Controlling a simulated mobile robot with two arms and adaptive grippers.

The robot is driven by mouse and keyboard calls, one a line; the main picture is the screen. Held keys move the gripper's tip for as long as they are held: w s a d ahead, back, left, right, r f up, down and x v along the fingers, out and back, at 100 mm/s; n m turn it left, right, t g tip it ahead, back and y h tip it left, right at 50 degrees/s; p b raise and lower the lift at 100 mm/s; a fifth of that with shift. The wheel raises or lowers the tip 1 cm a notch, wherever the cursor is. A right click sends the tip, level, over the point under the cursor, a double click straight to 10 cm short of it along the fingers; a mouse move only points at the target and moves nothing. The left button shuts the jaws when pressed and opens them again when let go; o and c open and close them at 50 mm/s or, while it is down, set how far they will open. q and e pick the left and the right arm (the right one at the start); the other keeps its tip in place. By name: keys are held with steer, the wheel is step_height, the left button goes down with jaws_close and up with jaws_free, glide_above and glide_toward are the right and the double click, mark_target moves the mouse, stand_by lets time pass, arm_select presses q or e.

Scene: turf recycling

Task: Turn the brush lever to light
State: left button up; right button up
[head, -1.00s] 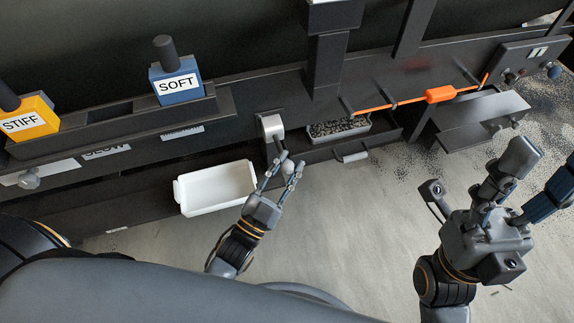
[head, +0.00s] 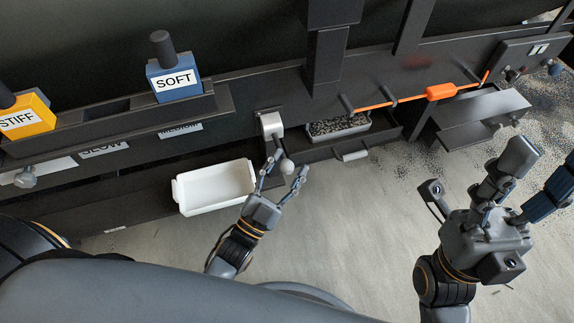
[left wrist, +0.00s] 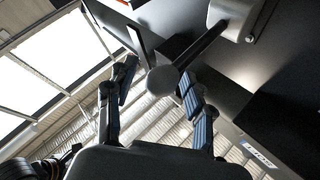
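The lever is a grey bracket (head: 271,124) on the front of the dark machine, with a rod ending in a round knob (head: 287,166). In the left wrist view the knob (left wrist: 162,80) faces the camera, its rod running up right to the bracket (left wrist: 234,15). My left gripper (head: 290,163) is open, its fingers on either side of the knob; it also shows in the left wrist view (left wrist: 158,88). I cannot tell whether a finger touches the knob. No label reading light is legible. My right gripper (head: 538,170) is open and empty, off to the right.
A white bin (head: 215,207) stands left of the left gripper. A tray of dark granules (head: 338,139) is right of the bracket. Yellow STIFF (head: 25,120) and blue SOFT (head: 175,84) blocks sit on a rail.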

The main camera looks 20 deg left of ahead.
arm_select(q)
steer(key=shift+s, duration=0.1)
steer(key=v, duration=1.2)
steer(key=shift+f, duration=0.1)
